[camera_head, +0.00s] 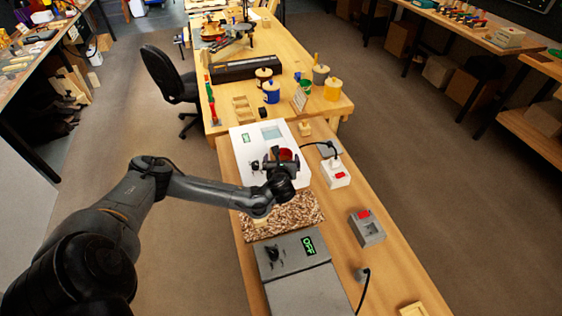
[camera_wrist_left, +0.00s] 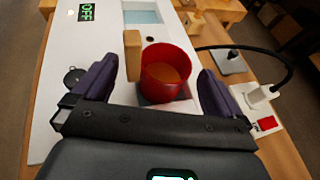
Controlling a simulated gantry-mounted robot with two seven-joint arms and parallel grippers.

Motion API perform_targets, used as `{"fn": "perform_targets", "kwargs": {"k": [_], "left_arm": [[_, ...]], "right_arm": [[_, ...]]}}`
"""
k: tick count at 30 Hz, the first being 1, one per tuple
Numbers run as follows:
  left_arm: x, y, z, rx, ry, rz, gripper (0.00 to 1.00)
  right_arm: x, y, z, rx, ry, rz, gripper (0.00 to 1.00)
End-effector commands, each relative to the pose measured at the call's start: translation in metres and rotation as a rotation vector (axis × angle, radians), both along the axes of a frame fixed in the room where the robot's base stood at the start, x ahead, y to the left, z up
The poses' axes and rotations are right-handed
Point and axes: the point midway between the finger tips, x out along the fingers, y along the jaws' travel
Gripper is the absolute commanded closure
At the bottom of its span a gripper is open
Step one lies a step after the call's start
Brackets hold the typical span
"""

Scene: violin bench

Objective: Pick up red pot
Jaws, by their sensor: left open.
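The red pot (camera_head: 286,153) sits on the white appliance (camera_head: 241,159), partly hidden by my left gripper in the head view. In the left wrist view, the red pot (camera_wrist_left: 166,62) is upright, with an orange-brown inside and a light wooden handle (camera_wrist_left: 133,55) at its left. My left gripper (camera_head: 276,164) is open. In the wrist view its two dark purple fingers (camera_wrist_left: 156,84) stand apart on either side of the pot and handle, with the pot a little ahead of them. I cannot tell whether they touch it. My right gripper is in neither view.
A white socket box (camera_head: 335,175) with a plug and cable stands right of the appliance. A speckled brown board (camera_head: 290,214) and a grey unit reading OFF (camera_head: 285,256) lie nearer. Blue (camera_head: 271,93) and yellow (camera_head: 332,90) pots stand on the farther table.

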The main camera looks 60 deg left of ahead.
Motion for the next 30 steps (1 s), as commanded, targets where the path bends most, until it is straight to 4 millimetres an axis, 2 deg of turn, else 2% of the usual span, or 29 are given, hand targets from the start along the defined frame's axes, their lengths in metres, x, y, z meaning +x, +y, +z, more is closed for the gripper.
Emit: {"fn": "perform_targets", "kwargs": {"k": [9, 13, 23, 26, 30], "left_arm": [[0.012, 0.021, -0.021, -0.003, 0.002, 0.002, 0.0], [0.02, 0.032, -0.024, -0.001, -0.001, 0.003, 0.0], [0.023, 0.037, -0.026, 0.0, 0.0, 0.0, 0.0], [0.023, 0.037, -0.025, 0.0, 0.0, 0.0, 0.12], [0.023, 0.037, -0.025, 0.0, 0.0, -0.001, 0.34]], "right_arm": [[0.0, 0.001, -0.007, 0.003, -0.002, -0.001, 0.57], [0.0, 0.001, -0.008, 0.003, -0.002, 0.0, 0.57], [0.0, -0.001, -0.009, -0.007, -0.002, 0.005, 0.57], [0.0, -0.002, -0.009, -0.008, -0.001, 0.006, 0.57], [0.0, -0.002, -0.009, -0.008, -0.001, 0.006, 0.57]]}}
